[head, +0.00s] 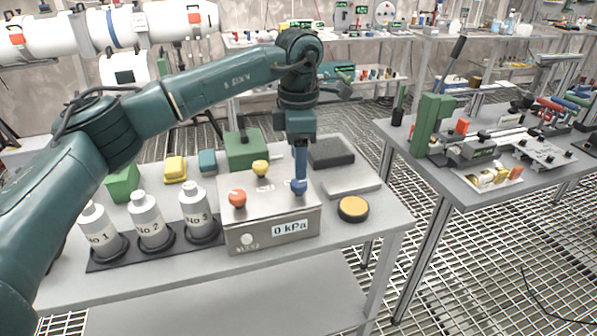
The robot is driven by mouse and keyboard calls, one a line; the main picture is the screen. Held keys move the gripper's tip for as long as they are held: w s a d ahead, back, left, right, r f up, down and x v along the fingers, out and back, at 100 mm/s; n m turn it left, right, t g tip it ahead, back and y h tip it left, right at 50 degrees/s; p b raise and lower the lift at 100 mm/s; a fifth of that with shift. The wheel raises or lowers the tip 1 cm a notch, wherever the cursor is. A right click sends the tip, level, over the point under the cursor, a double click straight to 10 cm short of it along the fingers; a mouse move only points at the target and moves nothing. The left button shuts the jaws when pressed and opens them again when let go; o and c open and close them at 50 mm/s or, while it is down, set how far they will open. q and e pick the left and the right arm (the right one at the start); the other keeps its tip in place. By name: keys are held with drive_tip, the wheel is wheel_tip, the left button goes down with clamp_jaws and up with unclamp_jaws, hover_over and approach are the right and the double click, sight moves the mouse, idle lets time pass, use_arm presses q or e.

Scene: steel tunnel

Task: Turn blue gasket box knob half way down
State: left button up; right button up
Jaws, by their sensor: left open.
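A steel gasket box (270,225) with a "0 kPa" label stands on the grey table. On its top are a red-orange knob (237,198), a yellow knob (260,168) and a blue knob (298,186) at the right. My left gripper (300,172) points straight down right over the blue knob, with its blue fingers at the knob. The fingers hide part of the knob and its stem, and I cannot tell whether they touch it. My right gripper is not in view.
Bottles labelled No 1 (98,232), No 2 (150,220) and No 3 (195,210) stand in a black holder left of the box. A yellow-topped round button (353,208) sits to its right. Green (245,150) and dark grey (330,152) blocks stand behind. Another bench (465,185) is at right.

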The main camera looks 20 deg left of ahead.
sight(298, 182)
use_arm(q)
wheel_tip(298, 182, up, 8)
idle(4.5)
